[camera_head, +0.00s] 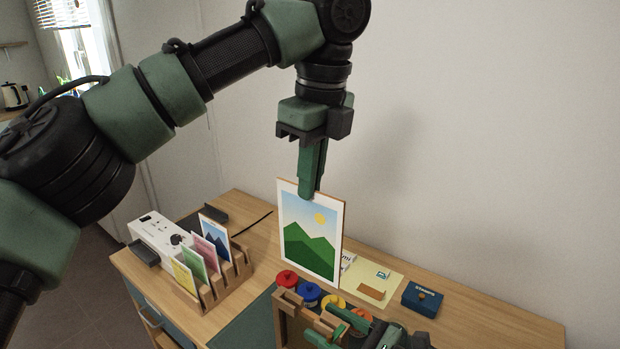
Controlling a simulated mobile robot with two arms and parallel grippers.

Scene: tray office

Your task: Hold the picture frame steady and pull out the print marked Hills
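The hills picture (310,240) is an upright panel with green hills, a yellow sun, a white border and a thin brown edge. No lettering is readable on it. I cannot tell whether it is a loose print or a print inside the picture frame. My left gripper (310,190) points down from above and its fingers pinch the panel's top edge, one finger in front. Whether the panel's bottom touches the desk is unclear. My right gripper (317,322) is low at the bottom edge, over a wooden holder; its two green fingers stand apart.
The wooden holder (287,299) has several coloured round-lidded pots. A slotted wooden rack (233,276) with small cards and a white device (155,232) stand left. A yellow sheet (385,272) and a blue box (422,298) lie right. The desk's right end is clear.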

